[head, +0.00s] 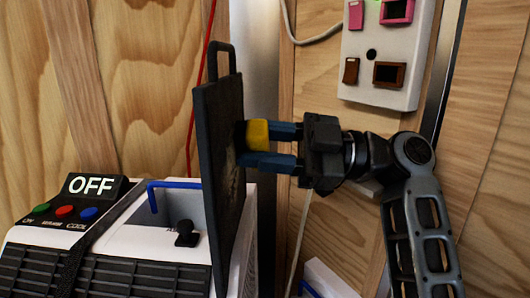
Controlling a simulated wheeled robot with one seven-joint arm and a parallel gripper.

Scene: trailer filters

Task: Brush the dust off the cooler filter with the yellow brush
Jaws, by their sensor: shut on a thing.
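The cooler filter (217,125) is a dark upright panel with a loop handle on top, seen nearly edge-on in the head view. It stands at the right side of the white cooler. A greyish-brown patch shows on its right face near my gripper. My gripper (270,146) comes in from the right with its blue fingers shut on the yellow brush (257,135). The brush is at the filter's right face and looks close to or touching it. Its bristles are dark and partly hidden by the fingers. The exact contact cannot be told.
The white cooler (160,246) has a sign reading OFF (93,186), coloured buttons, a blue hook (153,196) and a black knob (186,234). A white wall panel (386,52) with switches is at upper right. A red cord (200,80) hangs behind the filter. Wooden walls close off the back.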

